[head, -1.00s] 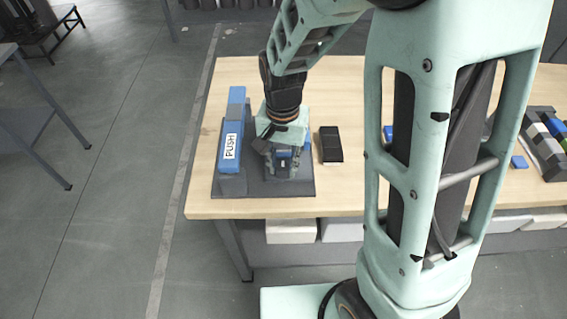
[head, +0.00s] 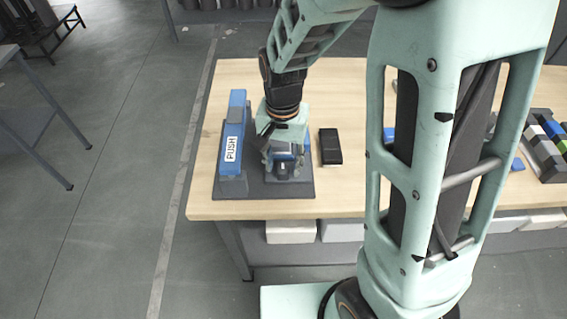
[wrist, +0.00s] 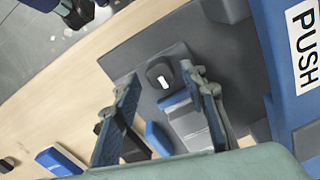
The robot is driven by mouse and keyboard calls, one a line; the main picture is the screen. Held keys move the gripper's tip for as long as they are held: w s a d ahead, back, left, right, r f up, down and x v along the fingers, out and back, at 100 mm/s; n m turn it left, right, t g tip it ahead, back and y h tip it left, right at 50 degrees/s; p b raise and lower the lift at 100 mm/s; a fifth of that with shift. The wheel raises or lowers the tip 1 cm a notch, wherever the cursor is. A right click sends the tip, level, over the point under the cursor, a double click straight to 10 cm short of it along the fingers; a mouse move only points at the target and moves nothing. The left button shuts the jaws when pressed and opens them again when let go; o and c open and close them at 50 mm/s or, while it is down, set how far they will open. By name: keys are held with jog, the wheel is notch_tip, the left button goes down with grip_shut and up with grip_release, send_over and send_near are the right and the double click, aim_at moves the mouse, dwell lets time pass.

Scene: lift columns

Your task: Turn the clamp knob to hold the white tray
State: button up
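The black clamp knob (wrist: 160,74) with a white mark stands on a dark grey base plate (wrist: 135,40) in the wrist view. It lies ahead of and between my fingertips, apart from both. My gripper (wrist: 167,88) is open and empty; it also shows in the head view (head: 283,152), over the clamp. A blue clamp block (wrist: 180,103) with a pale grey piece (wrist: 190,125) lies between the fingers. I cannot tell whether that pale piece is the white tray. The knob shows small and dark in the head view (head: 283,170).
A blue bar marked PUSH (head: 232,150) stands left of the clamp on the same plate. A black box (head: 330,146) lies right of it on the wooden bench (head: 345,90). My arm hides part of the bench. Coloured blocks (head: 545,145) stand far right.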

jog(key=shift+r+p, duration=1.85)
jog(key=shift+r, duration=0.85)
